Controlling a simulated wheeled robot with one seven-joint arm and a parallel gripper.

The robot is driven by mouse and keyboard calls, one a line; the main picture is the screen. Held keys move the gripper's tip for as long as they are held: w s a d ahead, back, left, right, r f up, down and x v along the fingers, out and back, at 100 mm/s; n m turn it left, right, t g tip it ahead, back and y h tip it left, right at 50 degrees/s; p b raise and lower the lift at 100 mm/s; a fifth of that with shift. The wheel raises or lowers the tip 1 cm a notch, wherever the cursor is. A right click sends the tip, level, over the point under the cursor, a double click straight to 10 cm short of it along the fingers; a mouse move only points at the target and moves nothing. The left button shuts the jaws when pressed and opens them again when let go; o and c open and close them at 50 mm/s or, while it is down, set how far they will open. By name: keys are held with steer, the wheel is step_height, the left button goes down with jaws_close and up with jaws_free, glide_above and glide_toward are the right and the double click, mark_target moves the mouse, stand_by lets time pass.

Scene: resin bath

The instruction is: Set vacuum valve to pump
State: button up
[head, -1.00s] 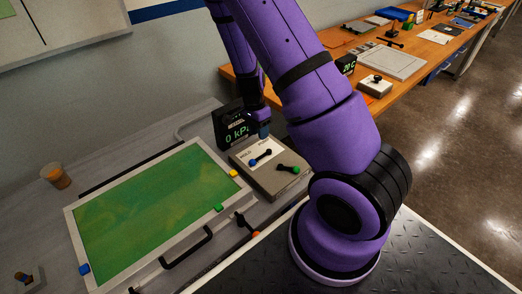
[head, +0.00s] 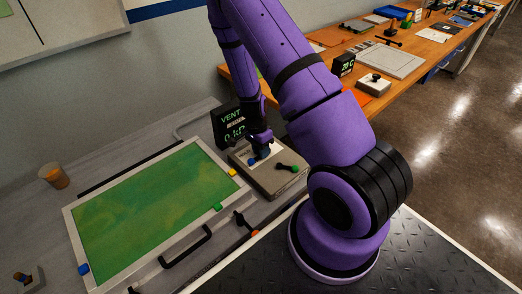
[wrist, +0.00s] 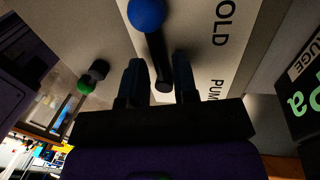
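The vacuum valve is a black lever with a blue knob (wrist: 148,14) on the control box (head: 277,181). In the wrist view its black arm (wrist: 155,52) lies between my two fingers, beside a white label reading "OLD" and "PUM", both cut off. My gripper (wrist: 160,68) is open with a finger on each side of the lever; I cannot tell whether either touches it. In the head view my gripper (head: 260,149) is low over the box and hides part of the lever. The gauge (head: 232,125) behind it shows "VENT" and 0 kPa.
A second lever with a green knob (head: 294,168) is on the same box, right of my gripper. A framed green panel (head: 73,235) lies to the left, with a black handle (head: 186,246) at its front. An amber cup (head: 54,175) stands at the far left.

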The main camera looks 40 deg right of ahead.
jaws_close()
steer(key=shift+w+m, duration=0.1)
steer(key=shift+m, duration=0.2)
steer(key=m, duration=0.2)
steer(key=shift+w+d+m+y, duration=0.1)
steer(key=shift+w+m+y, duration=0.2)
steer(key=shift+w+m, duration=0.1)
steer(key=m, duration=0.3)
steer(key=w+m, duration=0.1)
steer(key=shift+d+m+y, duration=0.3)
steer(key=shift+d+y, duration=0.05)
steer(key=shift+y, duration=0.05)
steer(key=m, duration=0.1)
steer(key=d+m, duration=0.1)
steer(key=m, duration=0.1)
steer(key=m+t, duration=0.1)
steer(key=m, duration=0.1)
steer(key=shift+w+d+y, duration=0.15)
steer(key=shift+w+y, duration=0.15)
steer(key=shift+d+m+t, duration=0.3)
steer(key=shift+m, duration=0.95)
steer(key=shift+d+m+t, duration=0.25)
steer(key=shift+m+t, duration=0.05)
steer(key=shift+m, duration=0.95)
